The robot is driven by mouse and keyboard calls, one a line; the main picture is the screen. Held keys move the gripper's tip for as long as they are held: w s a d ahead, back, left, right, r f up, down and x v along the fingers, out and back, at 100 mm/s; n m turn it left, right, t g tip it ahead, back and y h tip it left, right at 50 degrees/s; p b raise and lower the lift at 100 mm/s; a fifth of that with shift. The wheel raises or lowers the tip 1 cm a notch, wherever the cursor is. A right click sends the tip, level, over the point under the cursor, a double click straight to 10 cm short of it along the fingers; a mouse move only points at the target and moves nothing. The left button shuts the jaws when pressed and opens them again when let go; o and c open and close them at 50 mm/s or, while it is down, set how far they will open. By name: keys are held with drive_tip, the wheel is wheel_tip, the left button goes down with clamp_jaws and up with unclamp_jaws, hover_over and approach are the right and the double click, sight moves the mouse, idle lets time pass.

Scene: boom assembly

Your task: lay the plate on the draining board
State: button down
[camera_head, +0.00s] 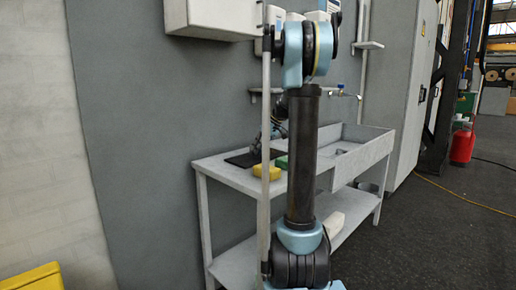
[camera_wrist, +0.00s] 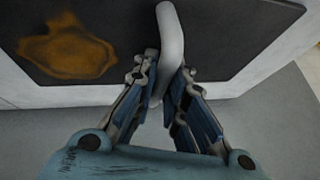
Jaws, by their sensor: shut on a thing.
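The plate (camera_wrist: 170,35) shows in the wrist view as a white, narrow, edge-on shape. My gripper (camera_wrist: 167,66) is shut on it, with one finger on each side. The dark draining board (camera_wrist: 215,45) lies behind and below the plate, with an orange-brown stain (camera_wrist: 68,50) at its left. I cannot tell whether the plate touches the board. In the head view the draining board (camera_head: 243,159) is a dark slab on the left end of the pale sink bench. My gripper (camera_head: 275,131) is above it there, mostly hidden by my own arm, and the plate cannot be made out.
A yellow sponge-like block (camera_head: 268,173) lies on the bench near the front edge, with a green one (camera_head: 281,162) beside it. The sink basin (camera_head: 372,142) is to the right, under a tap (camera_head: 341,90). The grey wall (camera_head: 130,110) stands close behind.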

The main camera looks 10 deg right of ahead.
drive_tip(key=c, duration=1.6)
unclamp_jaws()
drive_tip(key=shift+c, duration=0.2)
drive_tip(key=v, duration=1.2)
